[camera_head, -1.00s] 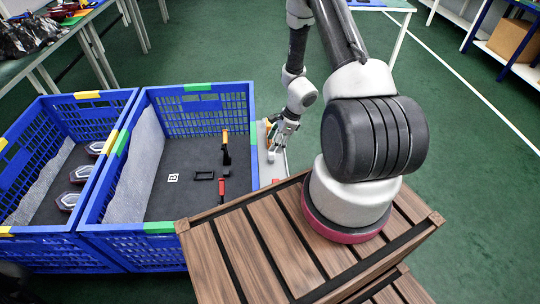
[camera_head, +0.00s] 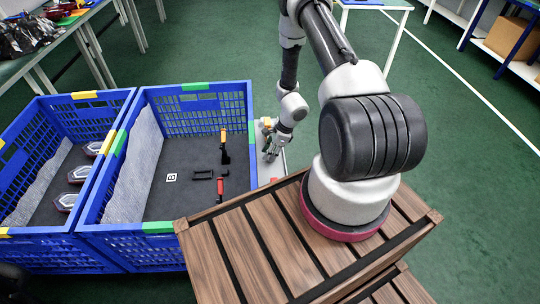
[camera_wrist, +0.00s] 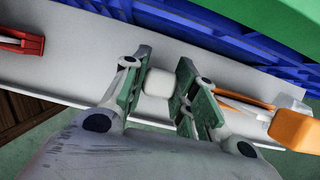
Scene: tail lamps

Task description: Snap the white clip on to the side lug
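In the wrist view, a small white block (camera_wrist: 158,83), which looks like the white clip, sits between the two fingers of my gripper (camera_wrist: 160,84). The fingers stand apart on either side of it, close to its faces. I cannot tell whether both press on it. In the head view, my gripper (camera_head: 270,153) is low over the pale tray (camera_head: 280,160) beside the blue crate, and the block cannot be made out. I cannot pick out the side lug. Several tail lamps (camera_head: 79,174) lie in the left crate.
An orange-ended item (camera_wrist: 296,130) lies right of my fingers, and a red item (camera_wrist: 20,40) lies left on the tray. The blue crate (camera_head: 160,228) stands close beside; it holds a black orange-ended tool (camera_head: 225,147) and a red-handled one (camera_head: 220,186). Wooden slats (camera_head: 235,250) lie under my arm's base.

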